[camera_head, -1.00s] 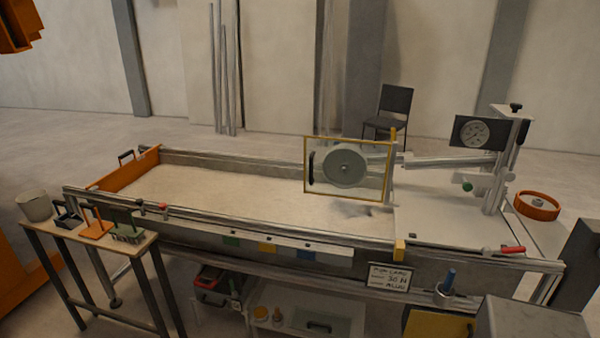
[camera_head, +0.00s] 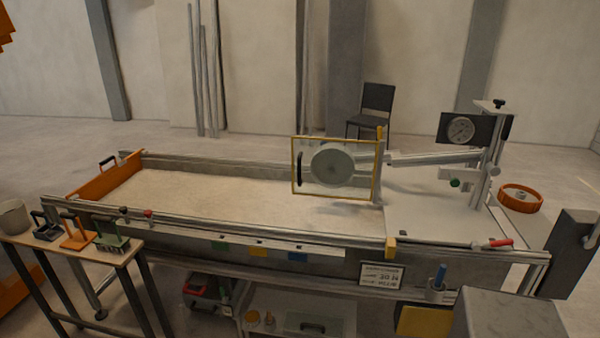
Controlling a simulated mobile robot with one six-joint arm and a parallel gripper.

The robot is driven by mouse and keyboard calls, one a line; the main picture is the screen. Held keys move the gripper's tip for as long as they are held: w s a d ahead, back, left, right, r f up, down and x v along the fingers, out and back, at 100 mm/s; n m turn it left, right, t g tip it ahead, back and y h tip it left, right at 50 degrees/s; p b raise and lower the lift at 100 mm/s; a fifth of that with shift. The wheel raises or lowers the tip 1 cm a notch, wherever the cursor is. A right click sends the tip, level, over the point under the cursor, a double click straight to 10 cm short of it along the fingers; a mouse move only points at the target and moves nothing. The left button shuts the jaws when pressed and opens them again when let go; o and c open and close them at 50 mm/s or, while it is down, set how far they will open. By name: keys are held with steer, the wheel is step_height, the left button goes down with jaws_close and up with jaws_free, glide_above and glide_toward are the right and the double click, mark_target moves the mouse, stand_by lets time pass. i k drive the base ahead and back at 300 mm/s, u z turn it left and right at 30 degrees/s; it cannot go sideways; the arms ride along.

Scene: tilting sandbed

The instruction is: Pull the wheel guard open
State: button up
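The wheel guard (camera_head: 318,190) is a clear panel in a yellow frame, standing upright over the sandbed near its middle. A dark vertical handle (camera_head: 300,169) is on its left side. A grey wheel (camera_head: 332,167) shows through the panel, on an arm that runs right to the gauge post. The guard's right edge is close to a yellow post (camera_head: 379,150). The guard covers the wheel from this side. My gripper is not in view.
The sandbed (camera_head: 200,200) has an orange end board (camera_head: 105,178) at left. A side table (camera_head: 100,255) with hand tools stands at front left. A grey block (camera_head: 515,315) fills the lower right.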

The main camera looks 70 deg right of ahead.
mark_target(299, 180)
steer(key=i, duration=0.9)
steer(key=u, duration=0.05)
